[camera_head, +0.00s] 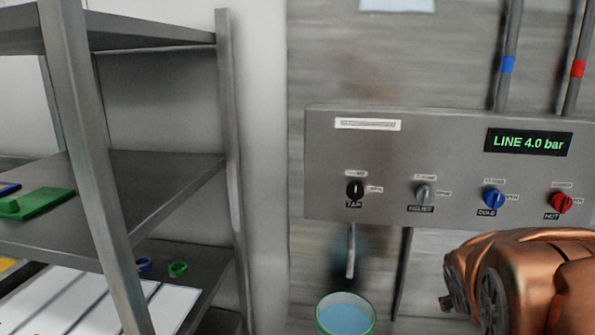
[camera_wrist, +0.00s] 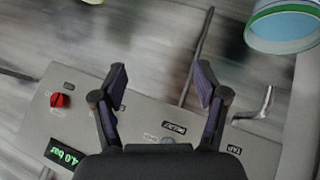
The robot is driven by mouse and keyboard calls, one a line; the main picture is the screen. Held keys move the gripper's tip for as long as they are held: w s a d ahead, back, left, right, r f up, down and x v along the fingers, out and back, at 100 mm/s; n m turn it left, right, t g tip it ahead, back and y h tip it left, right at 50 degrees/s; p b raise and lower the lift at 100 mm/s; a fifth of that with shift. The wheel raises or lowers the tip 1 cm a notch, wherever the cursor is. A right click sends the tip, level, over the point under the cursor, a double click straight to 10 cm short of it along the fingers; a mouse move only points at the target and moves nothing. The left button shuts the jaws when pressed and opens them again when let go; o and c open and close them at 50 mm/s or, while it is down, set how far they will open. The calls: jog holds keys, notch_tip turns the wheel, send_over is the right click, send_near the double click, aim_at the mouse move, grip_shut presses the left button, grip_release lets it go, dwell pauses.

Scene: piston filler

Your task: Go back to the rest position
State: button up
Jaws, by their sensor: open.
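My gripper (camera_wrist: 161,84) shows in the wrist view with its two dark fingers spread apart and nothing between them. It is in front of the grey control panel (camera_wrist: 260,150), which appears upside down there. In the head view the panel (camera_head: 400,150) carries a black TAP knob (camera_head: 355,189), a grey knob (camera_head: 424,194), a blue knob (camera_head: 493,198) and a red knob (camera_head: 561,202). The red knob also shows in the wrist view (camera_wrist: 60,100). My gripper's fingers are out of the head view; my copper-coloured arm fills its lower right.
A metal spout (camera_head: 351,252) hangs above a green-rimmed container (camera_head: 345,316) with blue contents. A grey shelf rack (camera_head: 130,190) stands at left with a green item (camera_head: 42,204) and white panels (camera_head: 95,303). The display (camera_head: 528,142) reads LINE 4.0 bar. Pipes rise above the panel.

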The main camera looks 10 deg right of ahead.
jog(key=s+a+f+n+g+y+p, duration=0.1)
jog(key=s+a+f+g+y, duration=0.1)
jog(key=s+a, duration=0.8)
jog(key=s+a+f+n+g+y, duration=0.1)
jog(key=s+a+f+g+y, duration=0.2)
jog(key=s+a, duration=0.6)
jog(key=a+g+y, duration=0.1)
jog(key=a+g, duration=0.1)
jog(key=a, duration=0.2)
jog(key=shift+s+n+g+p, duration=0.3)
jog(key=shift+s+n+p, duration=0.05)
jog(key=shift+n+p, duration=0.05)
jog(key=shift+a, duration=0.1)
